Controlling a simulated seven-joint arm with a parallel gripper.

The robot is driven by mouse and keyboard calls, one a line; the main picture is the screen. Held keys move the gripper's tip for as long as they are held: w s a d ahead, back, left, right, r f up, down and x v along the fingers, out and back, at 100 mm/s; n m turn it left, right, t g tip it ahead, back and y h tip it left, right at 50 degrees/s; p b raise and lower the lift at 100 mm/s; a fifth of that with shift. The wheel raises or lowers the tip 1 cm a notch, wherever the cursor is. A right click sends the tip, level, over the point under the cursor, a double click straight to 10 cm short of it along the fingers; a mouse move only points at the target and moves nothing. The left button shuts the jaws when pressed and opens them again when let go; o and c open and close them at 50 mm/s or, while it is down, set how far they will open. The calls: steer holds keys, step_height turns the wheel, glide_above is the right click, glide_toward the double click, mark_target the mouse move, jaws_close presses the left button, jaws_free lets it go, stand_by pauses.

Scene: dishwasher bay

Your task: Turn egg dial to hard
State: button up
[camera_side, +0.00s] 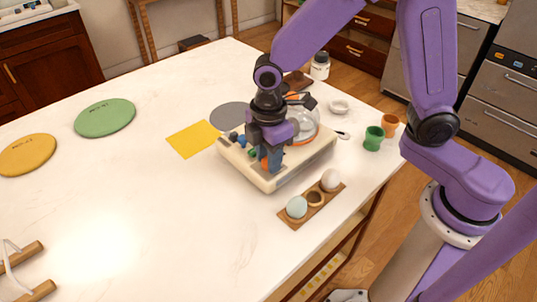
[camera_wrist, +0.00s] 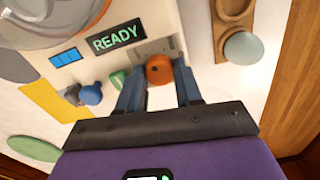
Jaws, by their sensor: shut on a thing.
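The cream egg cooker (camera_side: 285,180) stands on the white table, with a clear dome (camera_side: 304,121) at its back right. In the wrist view, its panel (camera_wrist: 166,20) has a display (camera_wrist: 117,37) reading READY, a small blue screen (camera_wrist: 65,58), a blue knob (camera_wrist: 91,93), a green knob (camera_wrist: 118,79) and an orange dial (camera_wrist: 159,70). My gripper (camera_wrist: 157,76) is shut on the orange dial, one finger on each side. Any setting marks around the dial are too small or hidden to read. In the side view my gripper (camera_side: 268,158) reaches down onto the cooker's front.
A wooden egg holder (camera_side: 315,198) with a pale blue egg (camera_side: 297,206) and a white egg (camera_side: 331,179) lies close in front. Green (camera_side: 373,138) and orange (camera_side: 390,124) cups stand near the right edge. A yellow sheet (camera_side: 194,139) lies left; the table's left middle is clear.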

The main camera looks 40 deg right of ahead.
steer(key=m, duration=0.5)
steer(key=shift+d+m, duration=0.1)
steer(key=shift+m, duration=0.3)
steer(key=m, duration=1)
steer(key=shift+m, duration=2.6)
steer(key=o, duration=1)
steer(key=shift+o, duration=0.2)
steer(key=shift+r, duration=0.15)
